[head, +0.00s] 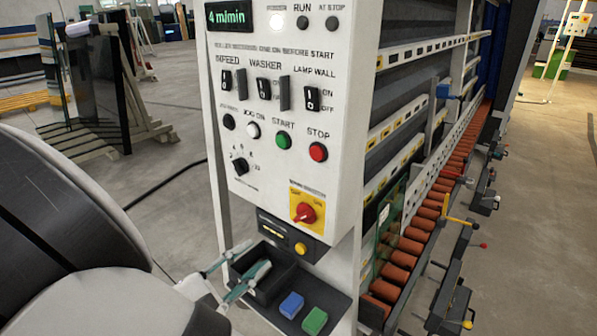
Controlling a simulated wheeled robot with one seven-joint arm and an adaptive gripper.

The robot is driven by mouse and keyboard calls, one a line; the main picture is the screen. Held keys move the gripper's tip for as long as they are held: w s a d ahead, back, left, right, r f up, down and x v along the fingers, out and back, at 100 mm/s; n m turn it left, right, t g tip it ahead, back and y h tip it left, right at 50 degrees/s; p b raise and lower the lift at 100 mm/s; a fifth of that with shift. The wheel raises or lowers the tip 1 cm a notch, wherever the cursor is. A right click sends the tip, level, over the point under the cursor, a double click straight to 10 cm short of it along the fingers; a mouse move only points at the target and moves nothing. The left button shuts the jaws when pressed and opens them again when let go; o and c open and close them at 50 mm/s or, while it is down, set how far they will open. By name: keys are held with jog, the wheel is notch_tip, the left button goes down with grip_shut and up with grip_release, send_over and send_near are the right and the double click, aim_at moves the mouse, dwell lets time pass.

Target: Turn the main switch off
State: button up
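The main switch (306,212) is a red rotary knob on a yellow plate, low on the right of the white control panel (225,165). The knob's grip is tilted; the small lettering beside it is too blurred to read its position with certainty. My gripper (258,256) is at the lower left of the knob, in front of the black bin below the panel. Its two teal fingers are apart with nothing visibly held between them. It is apart from the knob in the picture.
A black shelf (335,296) below the panel carries a blue block (291,305) and a green block (314,321). A yellow button (301,249) sits below the knob. Green START (283,140) and red STOP (318,152) buttons are above. Orange rollers (405,259) run at right.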

aim_at(299, 220)
jog(key=p+x, duration=0.1)
jog(key=x, duration=1.2)
jog(key=shift+w+d, duration=0.2)
jog(key=shift+c, duration=0.6)
grip_shut()
